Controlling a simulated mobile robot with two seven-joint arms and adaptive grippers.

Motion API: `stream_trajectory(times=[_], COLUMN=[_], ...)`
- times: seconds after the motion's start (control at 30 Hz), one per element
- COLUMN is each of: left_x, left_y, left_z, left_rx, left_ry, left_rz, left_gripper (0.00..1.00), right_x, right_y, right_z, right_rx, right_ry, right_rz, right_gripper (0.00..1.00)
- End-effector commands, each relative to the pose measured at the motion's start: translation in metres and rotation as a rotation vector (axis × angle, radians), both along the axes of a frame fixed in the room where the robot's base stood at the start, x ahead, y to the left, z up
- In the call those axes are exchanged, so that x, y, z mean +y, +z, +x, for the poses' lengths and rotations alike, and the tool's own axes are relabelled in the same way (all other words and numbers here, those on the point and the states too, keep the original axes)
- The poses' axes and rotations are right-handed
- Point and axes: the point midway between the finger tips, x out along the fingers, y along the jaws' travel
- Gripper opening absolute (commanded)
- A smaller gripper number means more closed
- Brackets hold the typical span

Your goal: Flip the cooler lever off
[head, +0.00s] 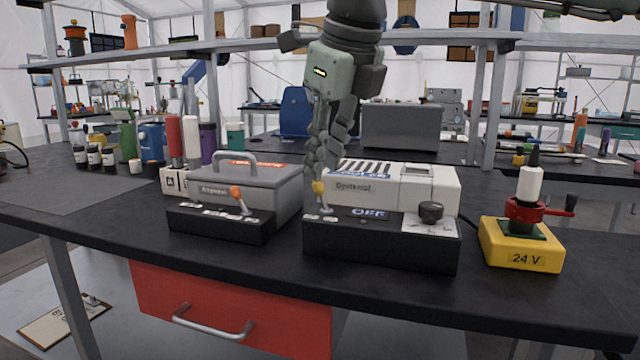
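A white device (430,185) with a dark vent grille stands at the middle of the bench. In front of it is a black control box (380,243) with an "OFF" label, a black knob (431,212) and a small yellow-tipped lever (319,188). A grey case (250,185) to the left has a black box with an orange-tipped lever (236,192). The small labels are hard to read, so I cannot tell which lever is the cooler's. My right gripper (321,165) points down, its fingers at or just above the yellow tip; contact is unclear. My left gripper is out of view.
A yellow "24 V" block (520,246) with a red-handled fitting stands at the right. Bottles (130,140) and red and white cylinders crowd the back left. A red drawer (235,305) hangs below the bench. The bench front strip is clear.

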Motion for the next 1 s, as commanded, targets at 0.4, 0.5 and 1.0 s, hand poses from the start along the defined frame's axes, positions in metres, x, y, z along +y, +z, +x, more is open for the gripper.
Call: stream_trajectory(times=[0.4, 0.5, 1.0], left_x=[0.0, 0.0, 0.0], left_y=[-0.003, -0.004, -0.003], left_z=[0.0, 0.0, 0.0], left_rx=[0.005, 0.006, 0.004], left_ry=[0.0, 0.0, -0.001], left_rz=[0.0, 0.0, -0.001], left_gripper=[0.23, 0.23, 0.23], right_x=[0.009, 0.01, 0.01], right_y=[-0.048, -0.049, -0.049], right_z=[0.019, 0.02, 0.02], right_rx=[0.002, 0.002, 0.002], right_ry=[0.003, 0.003, 0.002], right_rz=[0.003, 0.003, 0.004], right_gripper=[0.22, 0.22, 0.0])
